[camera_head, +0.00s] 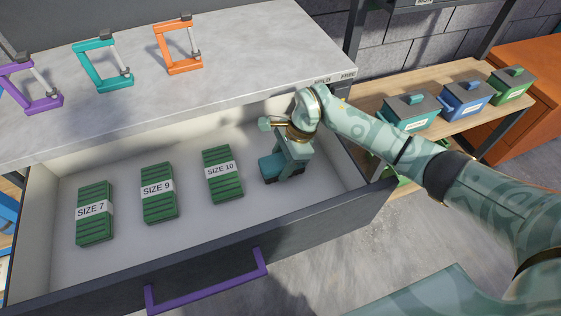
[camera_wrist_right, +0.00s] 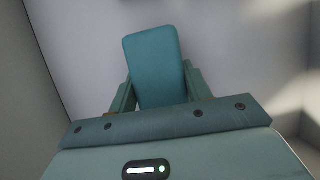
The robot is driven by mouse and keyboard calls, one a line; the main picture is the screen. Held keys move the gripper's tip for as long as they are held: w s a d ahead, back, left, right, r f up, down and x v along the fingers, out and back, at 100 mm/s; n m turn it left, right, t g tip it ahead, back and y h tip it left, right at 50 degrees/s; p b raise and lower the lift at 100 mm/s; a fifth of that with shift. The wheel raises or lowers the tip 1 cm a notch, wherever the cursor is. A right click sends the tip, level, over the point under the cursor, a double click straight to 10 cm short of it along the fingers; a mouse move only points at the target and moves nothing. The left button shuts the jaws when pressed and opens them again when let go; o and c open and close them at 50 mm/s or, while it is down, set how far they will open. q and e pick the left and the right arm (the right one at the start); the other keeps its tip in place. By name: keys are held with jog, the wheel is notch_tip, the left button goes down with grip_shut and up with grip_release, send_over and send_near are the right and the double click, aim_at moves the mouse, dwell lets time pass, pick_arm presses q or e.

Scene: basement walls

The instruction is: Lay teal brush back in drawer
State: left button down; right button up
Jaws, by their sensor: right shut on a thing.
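The teal brush (camera_head: 268,167) is inside the open drawer (camera_head: 120,262), at its right end. My right gripper (camera_head: 285,170) reaches down into the drawer and is shut on the brush. In the right wrist view the brush (camera_wrist_right: 154,65) shows as a teal block between the two fingers of the gripper (camera_wrist_right: 160,95), with pale drawer surfaces around it. I cannot tell whether the brush touches the drawer floor. My left gripper is not in view.
Green packs marked SIZE 7 (camera_head: 95,213), SIZE 9 (camera_head: 159,192) and SIZE 10 (camera_head: 222,173) lie left of the brush. The worktop (camera_head: 250,60) above holds purple, teal and orange frames. A wooden shelf (camera_head: 445,118) with lidded boxes stands at right.

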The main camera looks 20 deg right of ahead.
jog(key=o, duration=1)
jog(key=shift+f, duration=0.1)
jog(key=shift+o, duration=0.2)
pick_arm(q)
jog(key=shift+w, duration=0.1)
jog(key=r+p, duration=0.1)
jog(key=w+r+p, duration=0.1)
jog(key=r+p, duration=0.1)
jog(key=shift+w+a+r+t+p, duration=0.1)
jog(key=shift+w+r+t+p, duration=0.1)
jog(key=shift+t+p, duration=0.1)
pick_arm(e)
jog(key=v, duration=1.2)
